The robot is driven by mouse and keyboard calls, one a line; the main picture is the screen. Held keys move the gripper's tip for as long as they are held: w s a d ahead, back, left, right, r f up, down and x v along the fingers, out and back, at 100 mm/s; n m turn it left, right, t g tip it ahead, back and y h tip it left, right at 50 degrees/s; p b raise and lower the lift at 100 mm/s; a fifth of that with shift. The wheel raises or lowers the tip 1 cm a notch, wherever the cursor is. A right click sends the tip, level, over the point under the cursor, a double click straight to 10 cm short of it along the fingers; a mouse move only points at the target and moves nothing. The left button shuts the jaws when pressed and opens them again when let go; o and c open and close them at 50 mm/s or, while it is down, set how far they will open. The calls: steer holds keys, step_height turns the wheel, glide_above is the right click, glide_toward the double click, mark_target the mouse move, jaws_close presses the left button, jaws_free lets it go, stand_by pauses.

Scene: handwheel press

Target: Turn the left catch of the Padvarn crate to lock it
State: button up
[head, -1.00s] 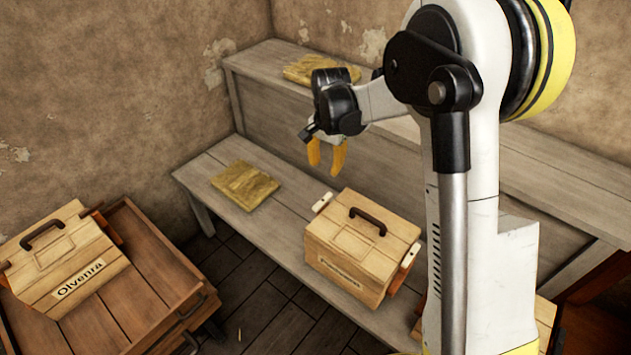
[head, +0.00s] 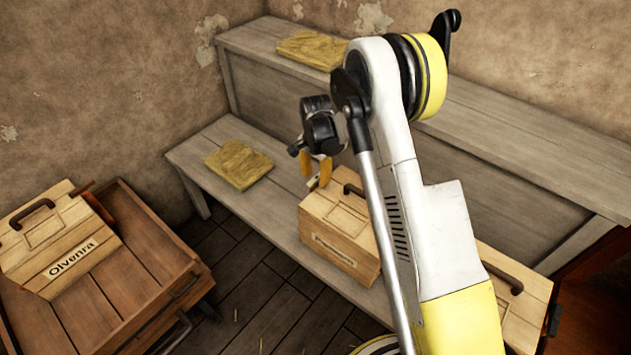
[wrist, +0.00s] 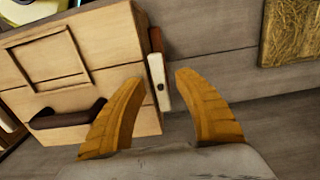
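A wooden crate (head: 333,228) with a dark handle stands on the low bench; its label is too blurred to read, so I cannot tell whether it is the Padvarn crate. Its catch on the far left side (wrist: 158,82), a small pale-ended bar, shows in the wrist view. My gripper (head: 317,180) is over that side of the crate, pointing down. In the wrist view my gripper (wrist: 159,76) has its two orange fingers spread, with the catch in the gap between their tips. I cannot tell whether either finger touches it. The gripper holds nothing.
A crate labelled Olvenra (head: 62,240) sits on a wooden cart (head: 150,270) at left. Another crate (head: 510,290) stands at right, partly behind my arm. Straw-coloured slabs lie on the low bench (head: 238,165) and upper ledge (head: 312,48). The bench left of the gripper is partly clear.

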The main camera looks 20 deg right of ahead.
steer(key=shift+f, duration=0.3)
jaws_close()
